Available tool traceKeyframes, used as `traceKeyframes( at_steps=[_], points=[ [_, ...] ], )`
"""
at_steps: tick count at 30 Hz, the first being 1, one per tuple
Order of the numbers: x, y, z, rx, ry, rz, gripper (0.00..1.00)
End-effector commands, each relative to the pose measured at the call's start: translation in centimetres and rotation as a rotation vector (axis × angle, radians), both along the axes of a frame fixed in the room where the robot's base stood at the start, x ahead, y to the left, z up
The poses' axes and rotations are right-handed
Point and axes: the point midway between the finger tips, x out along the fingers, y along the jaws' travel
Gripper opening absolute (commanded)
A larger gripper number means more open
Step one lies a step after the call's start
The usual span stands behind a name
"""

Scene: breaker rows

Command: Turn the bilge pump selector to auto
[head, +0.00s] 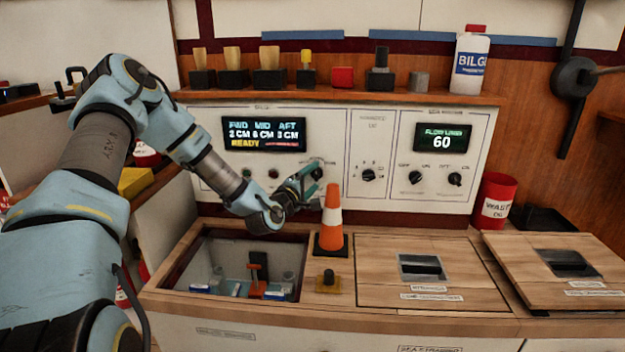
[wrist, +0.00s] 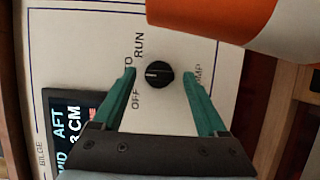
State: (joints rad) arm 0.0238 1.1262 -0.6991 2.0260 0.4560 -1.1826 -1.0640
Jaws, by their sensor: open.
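The bilge pump selector is a round black knob (wrist: 158,74) on the white panel in the wrist view. Its pale mark points left in the picture, toward a label ending in "TO", partly hidden by the left finger. "OFF" and "RUN" lie to either side of that label. My gripper (wrist: 158,71) is open, with its green fingers on both sides of the knob and a visible gap at each side. In the head view my gripper (head: 313,184) is at the panel and hides the knob. Whether the fingers reach the panel is unclear.
An orange and white cone (head: 332,222) stands right beside my gripper; it also fills the top right of the wrist view (wrist: 215,18). An open hatch (head: 190,262) lies below left. A display (head: 264,134) reads READY. Other knobs (head: 368,175) sit further right.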

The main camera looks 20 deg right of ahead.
Motion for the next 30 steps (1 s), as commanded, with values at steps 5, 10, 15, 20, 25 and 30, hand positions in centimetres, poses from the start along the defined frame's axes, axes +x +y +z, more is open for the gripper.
traceKeyframes(
  at_steps=[5, 10, 15, 20, 25, 30],
  points=[
    [-0.1, 0.2, 0.0, 0.0, 0.0, 0.0, 0.76],
    [-1.3, 1.8, 0.1, 0.001, 0.002, 0.001, 0.76],
    [-3.5, 4.5, 0.1, 0.001, 0.002, 0.001, 0.76],
    [-5.3, 6.7, 0.0, 0.0, 0.003, 0.001, 0.76],
    [-6.4, 8.1, 0.0, 0.001, 0.001, 0.0, 0.76],
    [-6.8, 8.5, 0.0, 0.0, 0.0, 0.001, 0.76]
  ],
)
